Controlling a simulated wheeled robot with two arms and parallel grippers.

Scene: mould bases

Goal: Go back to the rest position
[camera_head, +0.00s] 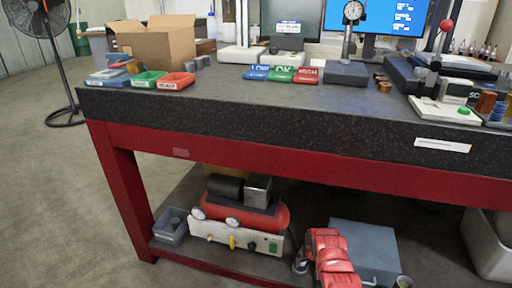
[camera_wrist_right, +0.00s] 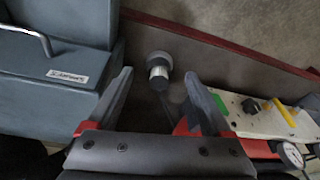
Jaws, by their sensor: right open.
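My right gripper (camera_head: 326,268) shows low in the head view as a red body with dark parts. It is at the lower shelf, between the red compressor unit (camera_head: 268,218) and the blue-grey toolbox (camera_head: 365,245). In the right wrist view my right gripper (camera_wrist_right: 159,82) has its two dark fingers wide apart with nothing held. A dark cylinder with a silver band (camera_wrist_right: 158,72) shows beyond the gap between the fingers; whether it touches them I cannot tell. My left gripper is not in view.
The dark tabletop (camera_head: 250,108) on its red frame overhangs the shelf (camera_head: 185,252). On top are a cardboard box (camera_head: 155,45), coloured trays, gauges and monitors. A small grey bin (camera_head: 171,226) stands at the shelf's left end.

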